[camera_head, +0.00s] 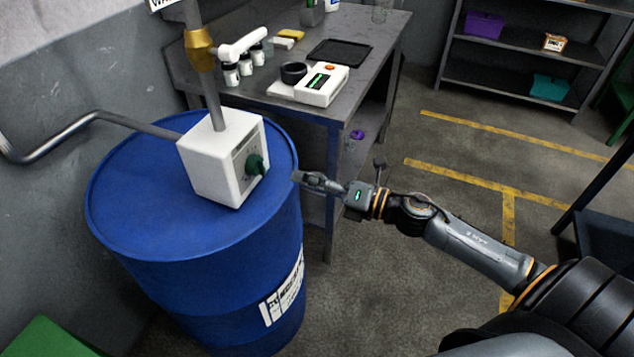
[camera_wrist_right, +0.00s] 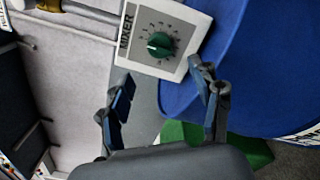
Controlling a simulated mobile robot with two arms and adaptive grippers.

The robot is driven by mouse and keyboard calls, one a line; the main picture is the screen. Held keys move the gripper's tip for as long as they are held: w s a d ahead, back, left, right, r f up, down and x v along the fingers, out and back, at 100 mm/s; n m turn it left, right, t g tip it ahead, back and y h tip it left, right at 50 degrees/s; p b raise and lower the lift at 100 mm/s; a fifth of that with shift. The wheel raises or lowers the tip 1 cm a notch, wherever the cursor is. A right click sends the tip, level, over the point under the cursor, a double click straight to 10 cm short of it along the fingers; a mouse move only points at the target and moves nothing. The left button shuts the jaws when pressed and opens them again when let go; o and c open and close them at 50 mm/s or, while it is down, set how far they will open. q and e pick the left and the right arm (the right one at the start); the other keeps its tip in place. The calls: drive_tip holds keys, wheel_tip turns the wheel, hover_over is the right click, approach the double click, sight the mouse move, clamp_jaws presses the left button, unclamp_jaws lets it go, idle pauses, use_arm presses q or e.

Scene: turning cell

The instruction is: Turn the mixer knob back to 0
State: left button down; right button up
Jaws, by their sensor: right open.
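The mixer is a white box (camera_head: 214,163) standing on top of a blue drum (camera_head: 130,205). Its green knob (camera_head: 256,165) is on the face turned to the right. The right wrist view shows the face marked MIXER, with the green knob (camera_wrist_right: 160,45) inside a ring of numbers. A pale pointer line on the knob is visible, but the number it points at is too small to read. My right gripper (camera_head: 298,176) is just right of the knob, apart from it. In the right wrist view its fingers (camera_wrist_right: 163,98) are spread with nothing between them. My left gripper is out of view.
A metal pipe (camera_head: 210,95) rises from the mixer box, and a bent pipe (camera_head: 60,135) runs left from behind it. A grey bench (camera_head: 350,100) behind holds a white device (camera_head: 322,88), white jars and a black tray. The floor right of the drum is open.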

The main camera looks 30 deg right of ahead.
drive_tip(key=shift+v, duration=0.95)
drive_tip(key=d+f+m+h, duration=0.3)
drive_tip(key=d+f+m, duration=0.15)
drive_tip(key=f, duration=0.35)
drive_tip(key=d+f+m+h, duration=0.25)
drive_tip(key=f+m, duration=0.25)
drive_tip(key=f, duration=0.3)
drive_tip(key=d+f+m+h, duration=0.3)
drive_tip(key=d+f+m, duration=0.15)
drive_tip(key=f, duration=0.35)
drive_tip(key=s+f+m+g+h, duration=0.25)
drive_tip(key=s+f+m, duration=0.3)
drive_tip(key=f, duration=0.55)
drive_tip(key=s+a+f+m+g, duration=0.2)
drive_tip(key=s+f+m+g, duration=0.25)
drive_tip(key=s+f, duration=0.95)
drive_tip(key=s+a+f+m+g, duration=0.2)
drive_tip(key=s+a+f, duration=0.1)
drive_tip(key=s, duration=0.4)
drive_tip(key=s+a+f+m+g, duration=0.2)
drive_tip(key=s+a+f, duration=0.1)
drive_tip(key=s, duration=0.4)
drive_tip(key=s+a+f+m+g, duration=0.2)
drive_tip(key=s+a+f, duration=0.1)
drive_tip(key=s, duration=0.4)
drive_tip(key=shift+s+a+f, duration=0.35)
drive_tip(key=shift+a, duration=0.55)
